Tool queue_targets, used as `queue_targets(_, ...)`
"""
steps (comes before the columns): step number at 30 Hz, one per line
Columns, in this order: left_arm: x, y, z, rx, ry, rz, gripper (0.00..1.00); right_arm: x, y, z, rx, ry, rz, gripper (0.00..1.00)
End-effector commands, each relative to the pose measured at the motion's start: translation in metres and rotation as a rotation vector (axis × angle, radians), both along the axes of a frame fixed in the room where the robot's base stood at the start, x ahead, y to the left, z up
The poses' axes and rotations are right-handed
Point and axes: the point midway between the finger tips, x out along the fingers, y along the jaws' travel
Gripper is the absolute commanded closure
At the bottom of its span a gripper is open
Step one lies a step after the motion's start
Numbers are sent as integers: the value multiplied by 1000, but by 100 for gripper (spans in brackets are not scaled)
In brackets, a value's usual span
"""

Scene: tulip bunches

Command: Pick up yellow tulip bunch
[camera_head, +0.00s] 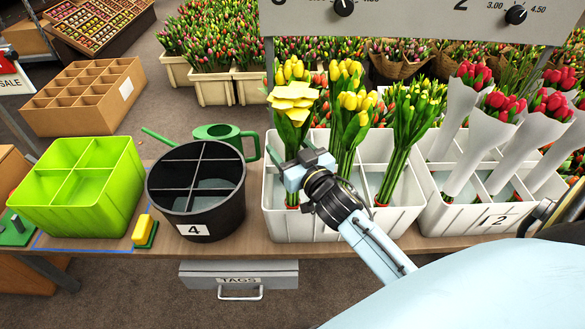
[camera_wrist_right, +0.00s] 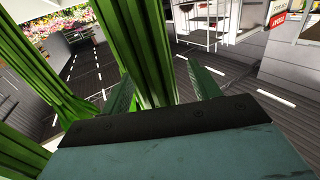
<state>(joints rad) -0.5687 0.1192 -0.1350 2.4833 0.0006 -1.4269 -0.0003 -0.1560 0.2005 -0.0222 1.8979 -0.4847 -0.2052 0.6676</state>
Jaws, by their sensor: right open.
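Yellow tulip bunches stand upright in a white divided crate (camera_head: 300,224): a left bunch (camera_head: 293,100), a middle bunch (camera_head: 350,110) and a right bunch (camera_head: 416,115). My right gripper (camera_head: 305,164) is open at the stems of the left bunch, hiding part of them. In the right wrist view, green stems (camera_wrist_right: 146,50) show between the two fingers of the gripper (camera_wrist_right: 160,90). Another thick stem bundle (camera_wrist_right: 45,75) is close on the left there. I cannot tell whether the fingers touch the stems. My left gripper is not in view.
Left of the crate stand a black divided bucket (camera_head: 225,212), a green watering can (camera_head: 228,134) and a lime-green divided box (camera_head: 85,208). On the right, a second white crate (camera_head: 450,218) holds red tulips in white wrapping.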

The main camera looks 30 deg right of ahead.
Motion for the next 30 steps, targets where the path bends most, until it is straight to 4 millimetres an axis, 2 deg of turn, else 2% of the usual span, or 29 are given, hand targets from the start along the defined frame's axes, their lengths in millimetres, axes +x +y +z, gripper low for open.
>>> queue_targets(9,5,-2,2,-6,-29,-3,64,3,0,0,-1,1,-1,38)
queue_targets(22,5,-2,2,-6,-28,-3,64,3,0,0,-1,1,-1,95)
queue_targets(30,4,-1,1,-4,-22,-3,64,3,0,2,-1,-2,0,96)
